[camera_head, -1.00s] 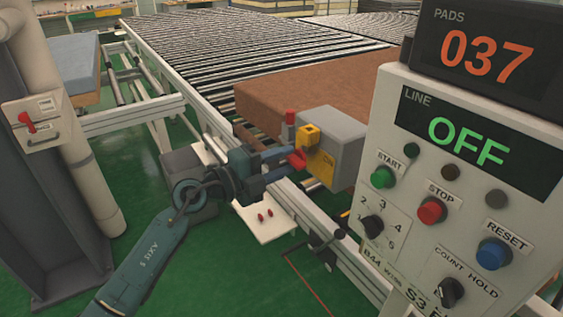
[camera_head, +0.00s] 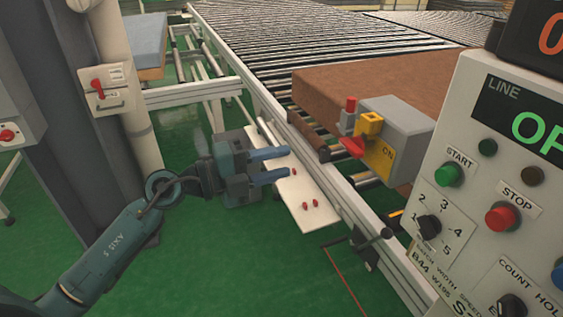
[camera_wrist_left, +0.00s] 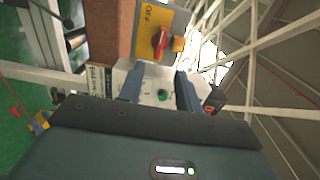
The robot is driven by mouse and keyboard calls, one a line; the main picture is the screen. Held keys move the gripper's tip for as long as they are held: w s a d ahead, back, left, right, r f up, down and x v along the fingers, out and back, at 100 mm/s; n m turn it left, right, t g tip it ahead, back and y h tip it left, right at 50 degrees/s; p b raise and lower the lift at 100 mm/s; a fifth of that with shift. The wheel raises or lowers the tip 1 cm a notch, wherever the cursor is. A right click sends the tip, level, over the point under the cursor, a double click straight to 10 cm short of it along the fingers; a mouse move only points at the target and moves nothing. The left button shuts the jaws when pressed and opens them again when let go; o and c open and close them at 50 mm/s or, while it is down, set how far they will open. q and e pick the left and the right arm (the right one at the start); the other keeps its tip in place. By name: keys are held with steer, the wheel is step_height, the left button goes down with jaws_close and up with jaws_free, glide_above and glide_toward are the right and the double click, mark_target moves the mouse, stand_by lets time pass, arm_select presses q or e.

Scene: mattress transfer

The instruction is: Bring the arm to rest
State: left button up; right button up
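My left gripper (camera_head: 286,164) is open and empty in the head view. Its two blue fingers point right, with a clear gap between them, over the white plate (camera_head: 318,219) beside the conveyor frame. The grey and yellow switch box (camera_head: 400,125) with its red handle (camera_head: 351,147) stands to the right of the fingertips and apart from them. In the left wrist view, my two fingers (camera_wrist_left: 160,82) stand apart with nothing between them. The switch box (camera_wrist_left: 148,28) and its red handle (camera_wrist_left: 160,42) show beyond them. My right gripper is in neither view.
The control panel (camera_head: 480,205) stands close at the right; its line display is partly cut off. The brown mattress (camera_head: 365,82) lies on the roller conveyor (camera_head: 290,40). A grey column (camera_head: 65,110) with a switch plate is at the left. Green floor is free below my arm.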

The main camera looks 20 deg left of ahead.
arm_select(q)
steer(key=shift+f, duration=0.1)
steer(key=s+a+f+n+t+y, duration=0.25)
steer(key=f+n+y, duration=0.25)
steer(key=f+n, duration=0.4)
steer(key=s+a+f+n+t+y, duration=0.1)
steer(key=s+f+n+t+y, duration=0.3)
steer(key=f+n, duration=0.55)
steer(key=s+d+f+n+g+y, duration=0.1)
steer(key=s+f+n+g+y, duration=0.1)
steer(key=s+f+n+g, duration=0.5)
steer(key=s+f, duration=0.6)
steer(key=shift+d+f+y, duration=0.3)
steer(key=shift+d, duration=0.05)
